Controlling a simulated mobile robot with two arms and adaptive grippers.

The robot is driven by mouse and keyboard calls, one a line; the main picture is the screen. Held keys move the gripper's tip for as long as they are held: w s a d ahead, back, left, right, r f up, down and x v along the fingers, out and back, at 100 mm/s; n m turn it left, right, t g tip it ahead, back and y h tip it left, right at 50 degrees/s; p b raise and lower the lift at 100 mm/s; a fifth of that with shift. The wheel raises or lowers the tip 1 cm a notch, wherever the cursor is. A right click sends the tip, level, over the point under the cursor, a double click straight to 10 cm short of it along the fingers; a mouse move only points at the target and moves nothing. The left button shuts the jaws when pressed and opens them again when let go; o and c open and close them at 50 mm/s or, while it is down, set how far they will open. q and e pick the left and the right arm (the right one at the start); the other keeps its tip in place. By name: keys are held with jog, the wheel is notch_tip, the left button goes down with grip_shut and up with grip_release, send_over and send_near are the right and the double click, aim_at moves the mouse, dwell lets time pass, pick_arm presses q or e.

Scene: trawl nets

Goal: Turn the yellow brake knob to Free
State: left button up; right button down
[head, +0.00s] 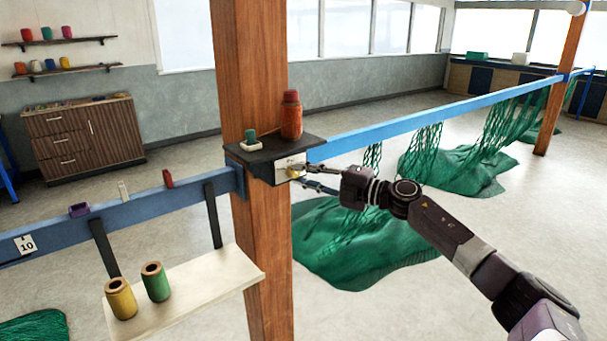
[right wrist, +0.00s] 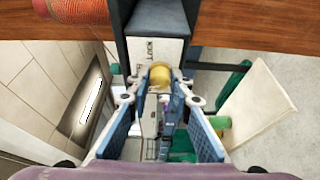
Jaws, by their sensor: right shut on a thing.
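The yellow brake knob (right wrist: 160,72) sits on a pale label plate on the front of a dark box; the word LOCK can be read on the plate in the right wrist view. In the head view the knob (head: 293,172) is small, on the plate (head: 284,163) of the box on the wooden post. My right gripper (right wrist: 160,88) has its fingertips on both sides of the knob and is shut on it. It also shows in the head view (head: 300,177), reaching in from the right. The Free mark cannot be read. My left gripper is not in view.
An orange-red spool (head: 291,118) and a small green-topped item (head: 251,137) stand on the box. A blue rail (head: 420,122) runs off both sides of the post (head: 255,70). Green nets (head: 350,240) hang and lie behind my right arm. A shelf (head: 215,280) holds two spools below left.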

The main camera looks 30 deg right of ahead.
jog(key=n+p, duration=0.1)
jog(key=n, duration=0.1)
jog(key=n+g+h+p, duration=0.1)
jog(key=n+p, duration=0.1)
jog(key=shift+a+r, duration=0.1)
jog(key=shift+r, duration=0.2)
jog(key=shift+a+f+n+g+h+p, duration=0.15)
jog(key=shift+n+g+h+p, duration=0.2)
jog(key=shift+n+p, duration=0.2)
jog(key=c, duration=1.7)
grip_release()
jog(key=shift+c, duration=0.2)
jog(key=shift+s, duration=0.1)
jog(key=v, duration=1.2)
